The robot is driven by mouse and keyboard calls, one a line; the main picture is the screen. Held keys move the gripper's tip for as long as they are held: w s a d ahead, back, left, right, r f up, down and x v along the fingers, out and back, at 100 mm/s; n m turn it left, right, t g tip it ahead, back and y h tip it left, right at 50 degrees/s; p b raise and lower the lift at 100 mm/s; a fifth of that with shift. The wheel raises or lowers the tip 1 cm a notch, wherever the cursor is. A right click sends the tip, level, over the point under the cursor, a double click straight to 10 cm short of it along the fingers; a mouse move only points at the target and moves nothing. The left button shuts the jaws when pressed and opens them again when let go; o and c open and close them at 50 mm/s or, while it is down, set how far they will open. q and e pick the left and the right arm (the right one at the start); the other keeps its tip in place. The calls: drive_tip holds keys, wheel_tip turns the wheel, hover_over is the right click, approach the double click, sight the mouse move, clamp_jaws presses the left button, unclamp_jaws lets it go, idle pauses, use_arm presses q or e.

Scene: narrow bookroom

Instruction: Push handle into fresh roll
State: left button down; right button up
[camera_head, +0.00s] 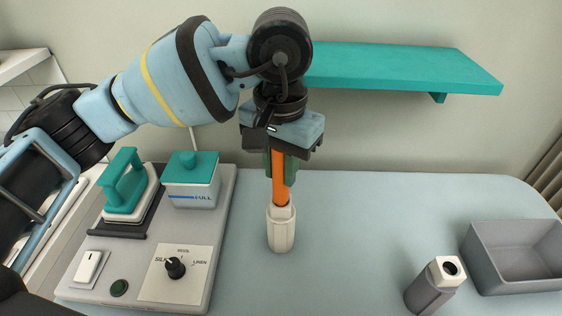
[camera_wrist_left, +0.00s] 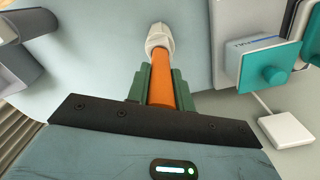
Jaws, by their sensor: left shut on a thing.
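My left gripper (camera_head: 281,172) points down, with its green fingers shut on the orange handle (camera_head: 280,188). The handle is roughly upright, with a cream ribbed piece (camera_head: 281,232) at its lower end. In the left wrist view, the handle (camera_wrist_left: 161,92) runs between the fingers (camera_wrist_left: 163,78) to the cream piece (camera_wrist_left: 159,39). I cannot tell whether this piece touches the table or whether it is the roll. A grey block with a white end and a dark round hole (camera_head: 447,270) stands tilted in view at the lower right, apart from the handle. My right gripper is not in view.
The pale blue table (camera_head: 370,225) is clear between the cream piece and the grey block. A grey open bin (camera_head: 490,245) is at the right. A grey control panel (camera_head: 222,200) with a teal-handled iron (camera_head: 125,190) and a teal-lidded box (camera_head: 192,190) is left. A teal shelf (camera_head: 400,66) hangs behind.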

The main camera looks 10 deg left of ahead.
use_arm(q)
drive_tip(key=shift+f, duration=0.1)
drive_tip(key=c, duration=0.6)
unclamp_jaws()
drive_tip(key=shift+o, duration=0.2)
drive_tip(key=shift+r+p, duration=0.85)
drive_tip(key=shift+r, duration=2.35)
drive_tip(key=shift+r+p, duration=0.35)
drive_tip(key=shift+r, duration=1.45)
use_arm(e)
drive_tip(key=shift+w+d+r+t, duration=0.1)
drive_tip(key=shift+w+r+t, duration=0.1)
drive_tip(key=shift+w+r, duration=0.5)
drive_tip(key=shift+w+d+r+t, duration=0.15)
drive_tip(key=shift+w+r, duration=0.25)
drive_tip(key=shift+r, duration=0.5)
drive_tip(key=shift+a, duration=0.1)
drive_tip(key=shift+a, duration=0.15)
